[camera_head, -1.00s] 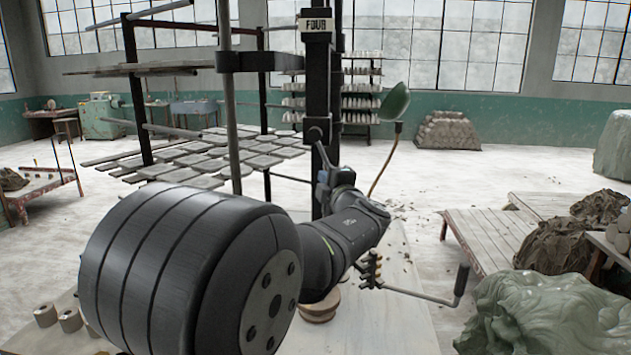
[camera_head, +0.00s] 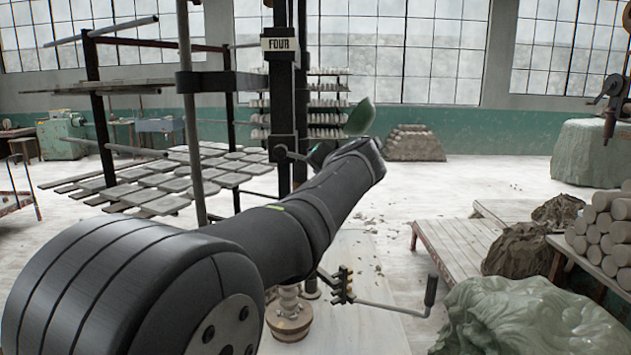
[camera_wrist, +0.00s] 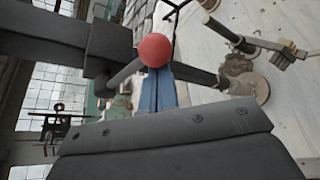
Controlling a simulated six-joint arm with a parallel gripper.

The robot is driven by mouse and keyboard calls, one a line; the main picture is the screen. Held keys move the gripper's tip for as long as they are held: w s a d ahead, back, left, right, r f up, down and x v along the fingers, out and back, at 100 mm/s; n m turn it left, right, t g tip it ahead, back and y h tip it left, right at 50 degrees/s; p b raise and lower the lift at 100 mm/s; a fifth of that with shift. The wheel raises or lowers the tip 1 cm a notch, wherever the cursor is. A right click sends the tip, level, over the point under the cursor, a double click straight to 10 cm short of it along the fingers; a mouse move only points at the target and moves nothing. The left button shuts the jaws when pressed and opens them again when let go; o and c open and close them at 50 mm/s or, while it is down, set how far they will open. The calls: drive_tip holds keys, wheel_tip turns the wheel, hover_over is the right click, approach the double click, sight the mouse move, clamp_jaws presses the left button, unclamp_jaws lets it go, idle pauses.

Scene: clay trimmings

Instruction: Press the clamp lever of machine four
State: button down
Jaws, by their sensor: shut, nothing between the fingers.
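In the wrist view a red ball knob (camera_wrist: 154,50) sits on a dark rod (camera_wrist: 125,74). My gripper (camera_wrist: 163,88) shows there as two blue fingers, shut together and empty. Their tips end right at the lower edge of the knob in the picture. I cannot tell whether they touch it. In the head view my arm hides most of the gripper.
Racks with slabs (camera_head: 190,170) stand left. Green wrapped clay (camera_head: 520,318) lies front right.

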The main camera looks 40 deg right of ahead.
drive_tip(key=shift+s+d+r+n+g, duration=0.1)
drive_tip(key=shift+r+n+g, duration=0.1)
drive_tip(key=shift+r, duration=0.4)
drive_tip(key=shift+s+d+r+n+g, duration=0.1)
drive_tip(key=shift+r+n, duration=0.1)
drive_tip(key=shift+r, duration=0.35)
wheel_tip(320, 180, down, 4)
drive_tip(key=w+a, duration=0.1)
drive_tip(key=a, duration=0.1)
drive_tip(key=r+v, duration=0.1)
drive_tip(key=v, duration=0.9)
drive_tip(key=shift+w, duration=0.25)
drive_tip(key=shift+w+f, duration=0.1)
